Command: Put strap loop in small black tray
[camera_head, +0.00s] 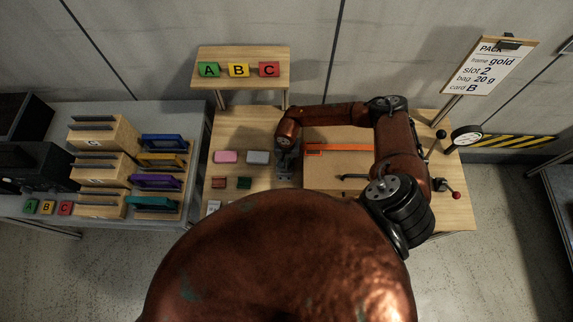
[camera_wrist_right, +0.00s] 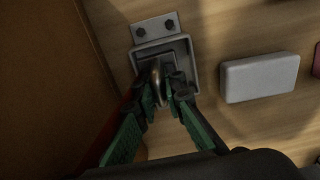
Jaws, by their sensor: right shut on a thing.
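The strap loop (camera_wrist_right: 157,82) is a dull brass-coloured ring in the right wrist view. My right gripper (camera_wrist_right: 164,92), with green-sided fingers, is shut on it. The loop is over the small tray (camera_wrist_right: 187,48), a square, grey-looking tray with a dark inside and a bolted tab at its far side. I cannot tell whether the loop touches the tray floor. In the head view my right gripper (camera_head: 286,158) is at this tray, left of the brown box (camera_head: 318,180); the loop is too small to make out there. My left gripper is not in view.
An orange strap (camera_head: 340,147) lies across the box. Left of the tray are a grey block (camera_head: 257,157), a pink block (camera_head: 226,157) and small red and green blocks. A shelf with A, B, C blocks (camera_head: 238,70) stands behind. The box wall is close beside the gripper.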

